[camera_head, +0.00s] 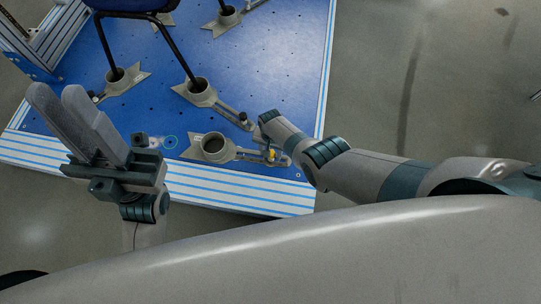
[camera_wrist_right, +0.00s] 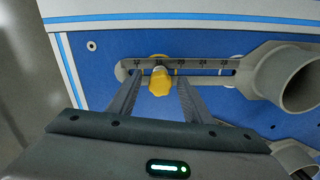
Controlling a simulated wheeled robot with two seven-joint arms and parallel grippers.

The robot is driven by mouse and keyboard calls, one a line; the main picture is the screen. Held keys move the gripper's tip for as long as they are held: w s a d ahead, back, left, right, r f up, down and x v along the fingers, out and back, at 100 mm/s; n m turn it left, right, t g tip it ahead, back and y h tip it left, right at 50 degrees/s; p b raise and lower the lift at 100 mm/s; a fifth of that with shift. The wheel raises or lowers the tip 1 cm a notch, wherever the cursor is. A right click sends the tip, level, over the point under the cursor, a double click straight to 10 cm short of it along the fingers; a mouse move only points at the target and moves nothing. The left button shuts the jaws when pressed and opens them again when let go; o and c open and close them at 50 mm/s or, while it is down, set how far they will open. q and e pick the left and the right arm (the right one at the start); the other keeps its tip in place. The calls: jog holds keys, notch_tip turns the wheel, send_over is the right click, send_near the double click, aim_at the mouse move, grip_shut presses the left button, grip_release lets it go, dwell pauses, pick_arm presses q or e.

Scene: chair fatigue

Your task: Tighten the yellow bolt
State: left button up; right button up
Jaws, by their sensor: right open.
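The yellow bolt (camera_wrist_right: 160,78) sits in the slot of a grey slotted clamp bar (camera_wrist_right: 205,68) in the right wrist view. In the head view the yellow bolt (camera_head: 271,155) shows beside the end of my right arm. My right gripper (camera_wrist_right: 157,82) is open, with one finger on each side of the bolt and a gap visible on both sides. Its fingers are hard to make out in the head view. My left gripper (camera_head: 58,92) is raised at the left of the head view, with nothing seen in it; its finger gap is unclear.
The bar ends in a grey round cup (camera_head: 214,147), which is empty. Other similar cups (camera_head: 198,92) hold the legs of a chair (camera_head: 173,48) on the blue platform (camera_head: 275,60). The platform's striped edge (camera_head: 230,196) lies nearest me.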

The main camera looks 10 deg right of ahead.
jog(key=shift+n, duration=1.1)
jog(key=n, duration=0.4)
jog(key=shift+n, duration=0.6)
jog(key=n, duration=0.2)
jog(key=shift+n, duration=0.4)
jog(key=n, duration=0.4)
